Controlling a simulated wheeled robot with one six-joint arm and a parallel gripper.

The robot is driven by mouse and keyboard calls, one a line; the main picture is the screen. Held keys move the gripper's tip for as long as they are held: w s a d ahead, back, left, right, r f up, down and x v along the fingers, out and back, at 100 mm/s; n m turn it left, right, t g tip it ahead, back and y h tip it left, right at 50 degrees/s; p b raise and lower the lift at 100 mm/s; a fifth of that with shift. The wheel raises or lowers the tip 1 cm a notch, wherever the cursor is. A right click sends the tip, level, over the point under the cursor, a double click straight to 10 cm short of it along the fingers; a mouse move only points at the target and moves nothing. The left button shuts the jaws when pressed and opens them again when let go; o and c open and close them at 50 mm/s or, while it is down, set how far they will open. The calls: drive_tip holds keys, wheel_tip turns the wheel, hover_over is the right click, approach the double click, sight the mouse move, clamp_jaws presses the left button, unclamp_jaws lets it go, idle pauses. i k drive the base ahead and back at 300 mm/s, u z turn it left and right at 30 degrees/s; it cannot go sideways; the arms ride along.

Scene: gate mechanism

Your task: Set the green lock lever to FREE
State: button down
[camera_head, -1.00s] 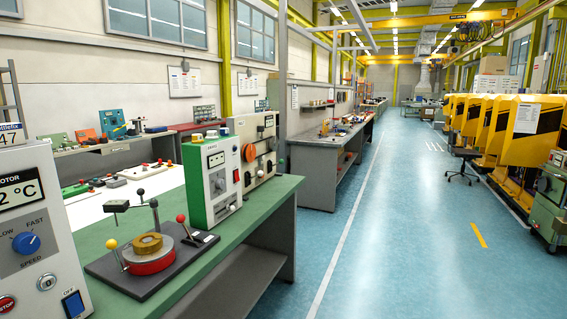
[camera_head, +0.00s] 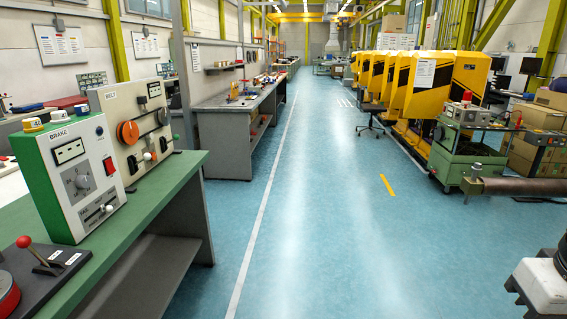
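I cannot make out a green lock lever or a FREE marking in this view. A lever with a red knob (camera_head: 24,242) stands on a dark base (camera_head: 75,262) at the lower left, with small white labels beside it that are too small to read. A green and white box marked BRAKE (camera_head: 70,175) stands on the green bench behind it, with a dial, a red switch and a slider.
The green bench (camera_head: 165,190) runs along the left. A beige box with an orange knob (camera_head: 128,132) stands on it. A green machine cart (camera_head: 470,160) and a brown horizontal bar (camera_head: 530,187) are at the right. The blue floor (camera_head: 320,240) between is clear.

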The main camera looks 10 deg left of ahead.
sight(175, 136)
drive_tip(key=u, duration=0.15)
drive_tip(key=i, duration=1.9)
drive_tip(key=u, duration=1)
drive_tip(key=i, duration=1.8)
drive_tip(key=u, duration=0.7)
